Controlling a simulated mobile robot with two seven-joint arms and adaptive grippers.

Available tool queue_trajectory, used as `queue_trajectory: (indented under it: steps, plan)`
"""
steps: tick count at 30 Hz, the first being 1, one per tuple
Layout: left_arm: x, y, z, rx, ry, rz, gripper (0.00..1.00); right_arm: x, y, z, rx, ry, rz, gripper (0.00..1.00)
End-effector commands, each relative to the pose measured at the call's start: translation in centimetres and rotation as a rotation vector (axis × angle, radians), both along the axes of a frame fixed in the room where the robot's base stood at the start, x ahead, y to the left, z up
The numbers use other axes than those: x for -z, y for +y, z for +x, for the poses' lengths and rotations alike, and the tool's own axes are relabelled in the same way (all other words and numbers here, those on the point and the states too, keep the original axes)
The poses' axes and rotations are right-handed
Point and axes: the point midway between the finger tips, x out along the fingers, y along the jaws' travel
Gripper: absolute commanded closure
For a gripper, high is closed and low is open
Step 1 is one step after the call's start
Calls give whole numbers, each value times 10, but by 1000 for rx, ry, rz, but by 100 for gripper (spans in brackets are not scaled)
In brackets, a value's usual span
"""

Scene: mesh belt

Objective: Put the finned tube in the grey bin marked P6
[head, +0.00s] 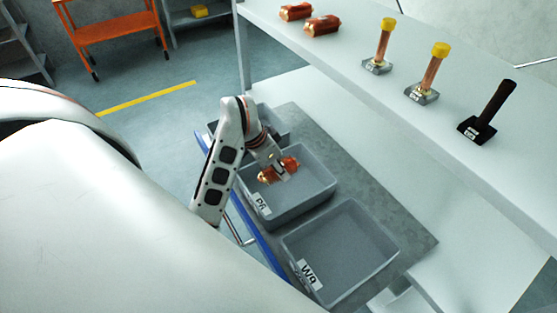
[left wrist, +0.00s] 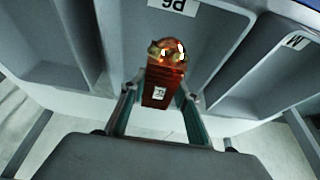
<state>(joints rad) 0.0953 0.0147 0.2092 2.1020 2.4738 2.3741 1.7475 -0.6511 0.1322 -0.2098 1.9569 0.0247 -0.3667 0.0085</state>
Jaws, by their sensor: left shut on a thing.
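The finned tube, copper-coloured (head: 267,177), is in the jaws of my left gripper (head: 281,170). In the head view it appears over the inside of the grey bin marked P6 (head: 305,210); its height above the bin floor is hard to tell. In the left wrist view the tube (left wrist: 161,76) sits between the two fingers of my left gripper (left wrist: 161,95), with a small white label facing the camera. The P6 bin (left wrist: 215,38) shows behind it, its label upside down. My right gripper is not in view.
An empty grey bin marked W9 (head: 352,283) stands nearer than P6, and another grey bin (head: 273,125) lies beyond it, partly hidden by my arm. A white shelf (head: 400,85) at right holds two copper finned pieces (head: 322,25), two yellow-topped parts (head: 430,72) and a black part (head: 488,112).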

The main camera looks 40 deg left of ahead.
Motion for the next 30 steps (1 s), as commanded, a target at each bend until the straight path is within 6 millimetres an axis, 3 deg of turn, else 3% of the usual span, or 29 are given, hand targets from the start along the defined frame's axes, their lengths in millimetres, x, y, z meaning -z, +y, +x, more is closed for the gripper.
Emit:
queue_trajectory:
  steps: [1, 6, 14, 19, 30]
  plan:
    - [15, 0, -1, 1, 3, -1, 100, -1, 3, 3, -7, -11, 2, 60]
    - [47, 0, -1, -1, 2, 0, 100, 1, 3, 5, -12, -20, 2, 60]
    - [68, 0, 0, 0, 0, 0, 100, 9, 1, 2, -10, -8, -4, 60]
    - [94, 0, 0, 1, 2, 1, 100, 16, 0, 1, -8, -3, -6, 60]
    - [104, 0, 0, -1, -2, 1, 100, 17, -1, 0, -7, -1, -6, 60]
